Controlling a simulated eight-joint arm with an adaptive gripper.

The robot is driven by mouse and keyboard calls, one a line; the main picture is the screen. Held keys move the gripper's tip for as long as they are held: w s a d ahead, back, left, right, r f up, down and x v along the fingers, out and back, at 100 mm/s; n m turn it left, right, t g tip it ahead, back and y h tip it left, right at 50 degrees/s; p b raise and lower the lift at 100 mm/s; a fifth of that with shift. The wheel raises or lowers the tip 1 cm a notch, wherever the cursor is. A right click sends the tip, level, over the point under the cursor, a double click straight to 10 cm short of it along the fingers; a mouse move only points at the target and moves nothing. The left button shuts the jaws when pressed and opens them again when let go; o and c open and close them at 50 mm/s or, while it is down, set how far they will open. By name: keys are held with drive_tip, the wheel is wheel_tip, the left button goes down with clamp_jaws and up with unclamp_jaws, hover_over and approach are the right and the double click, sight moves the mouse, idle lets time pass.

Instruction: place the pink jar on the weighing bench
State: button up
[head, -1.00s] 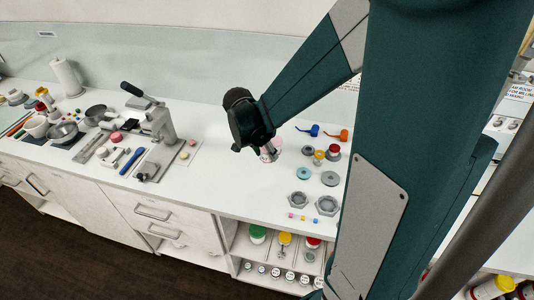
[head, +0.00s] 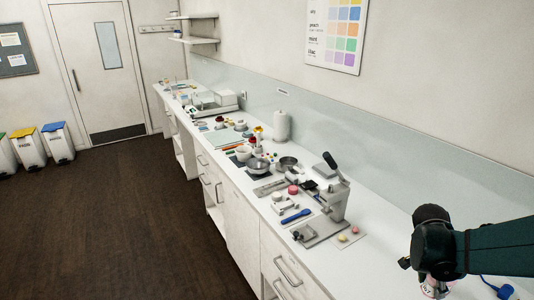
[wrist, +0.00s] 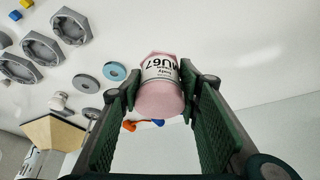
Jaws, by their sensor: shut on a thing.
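The pink jar (wrist: 158,98) is between the two green-padded fingers of my gripper (wrist: 160,82) in the wrist view. Its white label with dark lettering faces the camera, partly reading "MU67". In the head view my gripper (head: 432,270) is at the lower right, over the near end of the long white counter (head: 385,268). A bit of the jar shows below it at the picture's edge. No sign readable here names the weighing bench. A stretch of worktop with a boxy grey device (head: 212,103) is at the far end, well away from my gripper.
A lever press (head: 332,200) stands left of my gripper. Open brown floor (head: 130,220) lies along the counter's front. Bins (head: 58,142) stand at the far left.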

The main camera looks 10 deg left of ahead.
drive_tip(key=w+a+n+t+y+p, duration=0.1)
drive_tip(key=w+a+n, duration=0.4)
drive_tip(key=w, duration=0.8)
drive_tip(key=w+a+n+t+y+p, duration=0.1)
drive_tip(key=w+a+n, duration=0.4)
drive_tip(key=w, duration=0.9)
drive_tip(key=w+a+n+t+y+p, duration=0.1)
drive_tip(key=w+a+n+y, duration=0.2)
drive_tip(key=w, duration=1.1)
drive_tip(key=a+n, duration=0.3)
drive_tip(key=shift+r+n+p, duration=0.15)
drive_tip(key=shift+n+p, duration=0.25)
drive_tip(key=shift+f, duration=3.15)
drive_tip(key=shift+f, duration=0.1)
drive_tip(key=shift+f, duration=1.75)
drive_tip(key=shift+f, duration=0.2)
drive_tip(key=o, duration=1)
